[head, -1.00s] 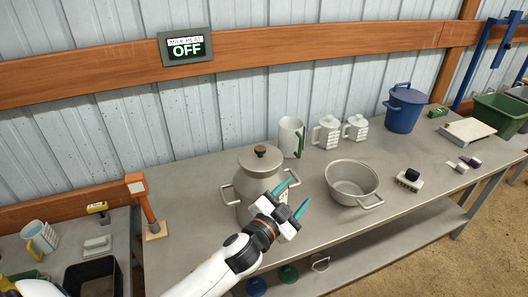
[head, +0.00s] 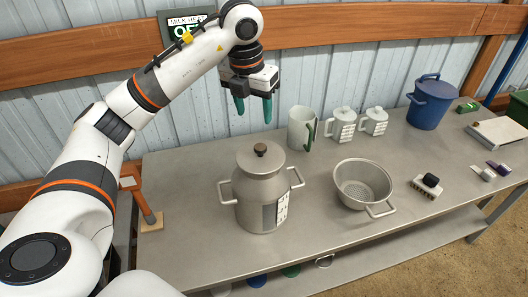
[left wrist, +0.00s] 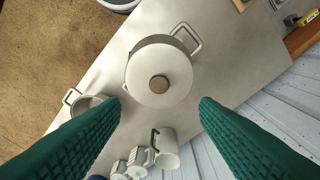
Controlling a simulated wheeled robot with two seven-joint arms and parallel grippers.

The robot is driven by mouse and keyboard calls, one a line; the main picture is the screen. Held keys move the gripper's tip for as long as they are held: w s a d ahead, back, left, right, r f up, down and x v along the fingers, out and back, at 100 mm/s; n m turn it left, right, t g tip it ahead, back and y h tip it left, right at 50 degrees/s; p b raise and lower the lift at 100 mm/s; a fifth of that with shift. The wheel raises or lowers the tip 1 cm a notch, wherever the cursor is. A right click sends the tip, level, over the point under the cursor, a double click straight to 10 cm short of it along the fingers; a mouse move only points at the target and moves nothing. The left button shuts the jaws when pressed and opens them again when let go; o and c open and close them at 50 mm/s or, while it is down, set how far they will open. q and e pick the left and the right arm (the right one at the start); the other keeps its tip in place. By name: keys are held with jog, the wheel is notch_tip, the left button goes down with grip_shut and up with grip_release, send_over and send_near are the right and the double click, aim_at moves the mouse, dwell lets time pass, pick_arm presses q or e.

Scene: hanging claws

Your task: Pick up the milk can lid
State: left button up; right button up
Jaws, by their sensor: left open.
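The metal milk can (head: 262,207) stands upright on the bench, with a handle on each side. Its lid (head: 258,160) sits on top and has a dark round knob (head: 261,149). In the left wrist view the lid (left wrist: 172,62) shows from above, with the brown knob (left wrist: 159,84) between the finger lines. My left gripper (head: 254,107) is open and empty, pointing down above the can with clear space between. Its green fingers frame the left wrist view at both sides. My right gripper is not in view.
A metal strainer (head: 353,173) with handles stands right of the can. A tall jug (head: 299,131) and two smaller jugs stand behind, and a blue lidded pot (head: 428,103) is at the back right. A brush (head: 425,187) lies further right. The bench front is clear.

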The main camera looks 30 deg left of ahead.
pick_arm(q)
jog(key=p, duration=0.1)
send_over(260, 146)
jog(key=s, duration=0.2)
jog(key=f, duration=0.6)
jog(key=shift+w+a, duration=0.15)
jog(key=shift+w, duration=0.1)
jog(key=f, duration=0.1)
jog(key=f+p, duration=0.1)
jog(key=f, duration=0.1)
jog(key=w+f+p, duration=0.1)
jog(key=shift+d+f, duration=0.25)
jog(key=shift+w+f, duration=0.1)
jog(key=shift+f, duration=0.35)
jog(key=c, duration=1.1)
